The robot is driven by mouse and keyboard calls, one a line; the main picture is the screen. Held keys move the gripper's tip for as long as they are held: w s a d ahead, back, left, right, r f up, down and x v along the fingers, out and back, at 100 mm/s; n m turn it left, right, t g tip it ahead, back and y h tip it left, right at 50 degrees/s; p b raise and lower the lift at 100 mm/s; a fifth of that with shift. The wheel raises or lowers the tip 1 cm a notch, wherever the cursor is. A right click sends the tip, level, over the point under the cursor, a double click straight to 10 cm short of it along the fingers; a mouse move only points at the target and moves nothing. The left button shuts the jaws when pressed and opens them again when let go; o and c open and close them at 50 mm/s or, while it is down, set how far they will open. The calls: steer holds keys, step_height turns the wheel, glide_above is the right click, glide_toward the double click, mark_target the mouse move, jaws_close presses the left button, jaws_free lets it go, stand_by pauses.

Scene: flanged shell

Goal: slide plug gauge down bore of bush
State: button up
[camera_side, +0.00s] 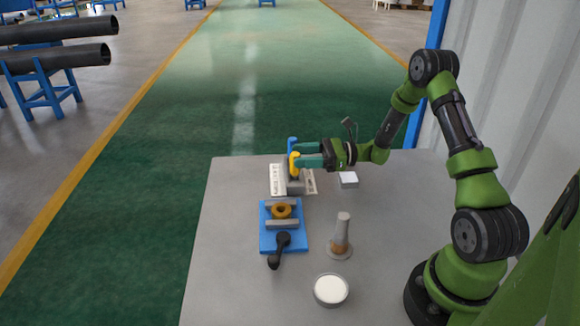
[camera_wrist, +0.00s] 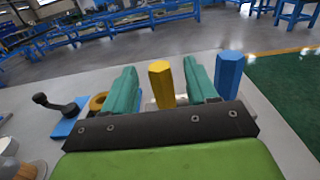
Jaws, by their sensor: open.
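The bush, a brass-coloured ring (camera_side: 283,211), sits with its bore upward between grey jaws on a blue fixture (camera_side: 268,242); the ring also shows at the left in the wrist view (camera_wrist: 98,101). Two upright hexagonal handles, apparently of plug gauges, stand at a grey rack behind the fixture: a yellow handle (camera_wrist: 161,84) and a blue handle (camera_wrist: 228,76). Their lower parts are hidden. My gripper (camera_side: 299,155) is open, its teal fingers on either side of the yellow handle. In the wrist view the blue handle is outside the right finger.
A black lever (camera_side: 279,250) projects from the fixture's front. A brown-and-grey post (camera_side: 341,236) on a round base and a white-topped round dish (camera_side: 331,290) stand front right. Labelled plates (camera_side: 277,180) flank the rack, and a small white-topped block (camera_side: 348,179) lies right.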

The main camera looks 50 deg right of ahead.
steer(key=shift+x, duration=1.25)
jaws_close()
